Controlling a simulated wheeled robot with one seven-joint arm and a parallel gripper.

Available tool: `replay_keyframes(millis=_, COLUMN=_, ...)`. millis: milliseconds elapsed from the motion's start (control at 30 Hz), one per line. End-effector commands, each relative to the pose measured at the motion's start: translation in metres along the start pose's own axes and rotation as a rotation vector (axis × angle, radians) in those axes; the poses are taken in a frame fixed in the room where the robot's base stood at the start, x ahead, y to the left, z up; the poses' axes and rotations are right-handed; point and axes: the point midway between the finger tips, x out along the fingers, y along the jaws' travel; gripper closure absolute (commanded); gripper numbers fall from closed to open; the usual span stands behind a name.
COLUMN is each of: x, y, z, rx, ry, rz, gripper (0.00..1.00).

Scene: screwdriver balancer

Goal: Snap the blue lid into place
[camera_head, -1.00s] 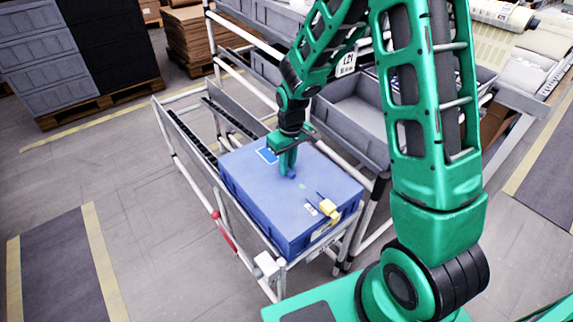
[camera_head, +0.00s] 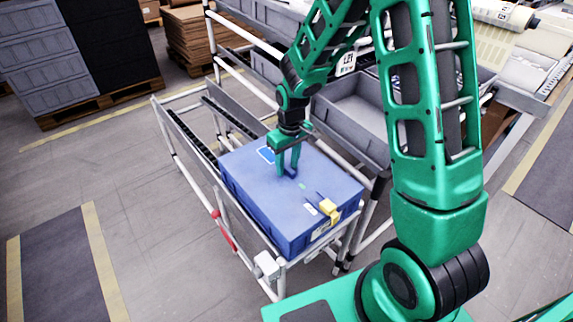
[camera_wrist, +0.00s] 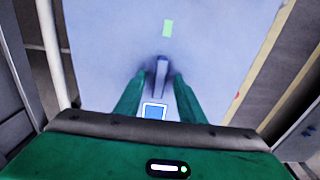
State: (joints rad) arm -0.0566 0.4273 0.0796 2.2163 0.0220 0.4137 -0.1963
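The blue lid (camera_head: 325,178) lies flat on top of a blue box (camera_head: 258,213) and looks level; I cannot tell whether its edges are fully seated. My gripper (camera_head: 287,174) points down at the lid's middle, its two green fingers apart. In the wrist view my gripper (camera_wrist: 161,76) has one fingertip on each side of a small raised blue ridge (camera_wrist: 162,72) on the lid, with a gap visible at each side. The fingertips are close to the lid surface; contact is unclear. A yellow piece (camera_head: 330,209) sits at the lid's near right edge.
The box rests on a white tube-frame rack (camera_head: 230,226) with side rails. Grey bins (camera_head: 350,115) stand on a shelf behind and to the right. Pallets with grey crates (camera_head: 45,65) stand far left. The floor at left is clear.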

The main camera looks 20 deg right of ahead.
Motion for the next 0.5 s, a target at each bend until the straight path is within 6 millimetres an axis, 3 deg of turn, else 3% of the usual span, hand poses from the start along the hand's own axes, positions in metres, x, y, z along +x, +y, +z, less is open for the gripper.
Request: replay_keyframes(millis=500, x=-0.084, y=0.001, z=-0.002, rx=0.000, ry=0.005, rz=0.001, gripper=0.64)
